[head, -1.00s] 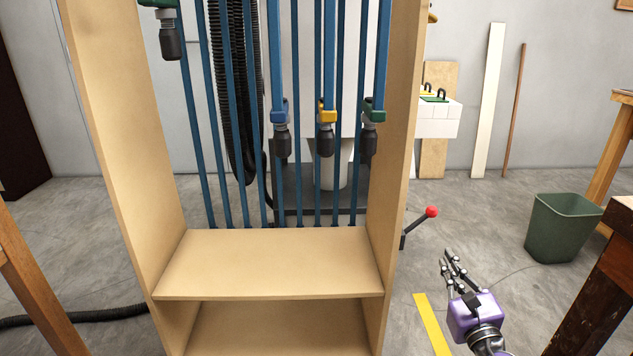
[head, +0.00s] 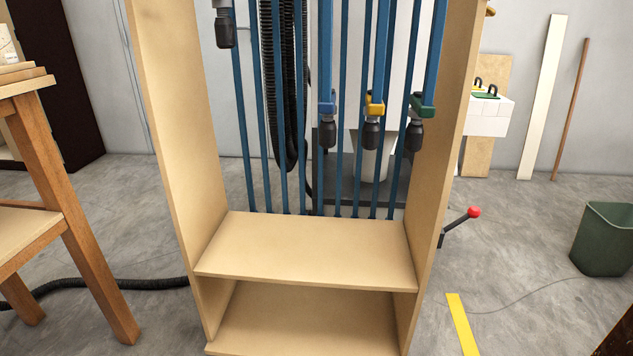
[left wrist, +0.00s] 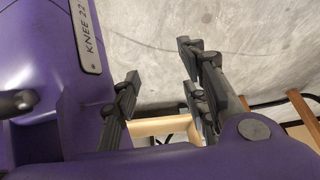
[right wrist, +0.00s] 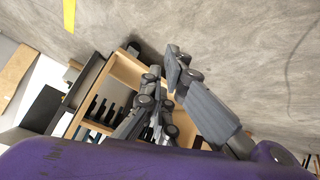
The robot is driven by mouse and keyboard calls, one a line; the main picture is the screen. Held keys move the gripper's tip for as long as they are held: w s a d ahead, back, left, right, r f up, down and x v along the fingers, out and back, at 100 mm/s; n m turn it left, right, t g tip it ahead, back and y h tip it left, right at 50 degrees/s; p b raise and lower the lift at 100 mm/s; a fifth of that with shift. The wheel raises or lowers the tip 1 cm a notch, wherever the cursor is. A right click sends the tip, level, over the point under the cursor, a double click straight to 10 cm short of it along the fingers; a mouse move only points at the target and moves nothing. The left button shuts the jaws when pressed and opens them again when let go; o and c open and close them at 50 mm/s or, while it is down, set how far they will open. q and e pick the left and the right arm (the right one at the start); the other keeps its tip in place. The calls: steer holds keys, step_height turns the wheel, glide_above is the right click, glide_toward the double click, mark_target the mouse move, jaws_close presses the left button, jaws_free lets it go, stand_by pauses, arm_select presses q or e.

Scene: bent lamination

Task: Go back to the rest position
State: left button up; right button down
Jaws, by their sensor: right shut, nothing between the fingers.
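My left gripper (left wrist: 160,88) shows in the left wrist view with its two dark fingers apart and nothing between them. It is beside a purple part of my own body. My right gripper (right wrist: 163,88) shows in the right wrist view with its fingertips together and nothing held. Neither gripper is in the head view. The wooden rack (head: 305,250) stands ahead in the head view, with several blue clamp bars hanging in it. It also shows behind the right fingers in the right wrist view (right wrist: 127,72).
A wooden table (head: 85,265) stands at the left. A lever with a red knob (head: 474,212) sticks out at the rack's right. A green bin (head: 602,240) is at the far right. A yellow floor strip (head: 461,325) and a black hose (head: 120,284) lie on the concrete floor.

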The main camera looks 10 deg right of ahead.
steer(key=s+a+m+g, duration=0.2)
steer(key=s, duration=0.6)
steer(key=s+a+m+g, duration=0.1)
steer(key=s+a, duration=0.1)
steer(key=s, duration=0.7)
arm_select(q)
step_height(320, 180, up, 22)
steer(key=r+t+p, duration=0.1)
steer(key=p, duration=2.4)
arm_select(e)
step_height(320, 180, up, 22)
steer(key=f, duration=0.1)
arm_select(q)
steer(key=w+r+t+p, duration=0.1)
steer(key=w+r+p, duration=0.3)
steer(key=r+p, duration=0.2)
steer(key=w+d+r+t+p, duration=0.1)
steer(key=w+r+p, duration=0.3)
steer(key=r+p, duration=0.3)
steer(key=shift+r, duration=0.65)
arm_select(e)
steer(key=w+r+t, duration=0.1)
steer(key=w+r, duration=0.3)
steer(key=r, duration=0.4)
steer(key=w+r+t, duration=0.2)
steer(key=w+r, duration=0.2)
steer(key=r, duration=0.3)
steer(key=shift+w+a+r+y, duration=0.2)
steer(key=shift+a+r+y, duration=0.1)
steer(key=shift+a+r, duration=0.05)
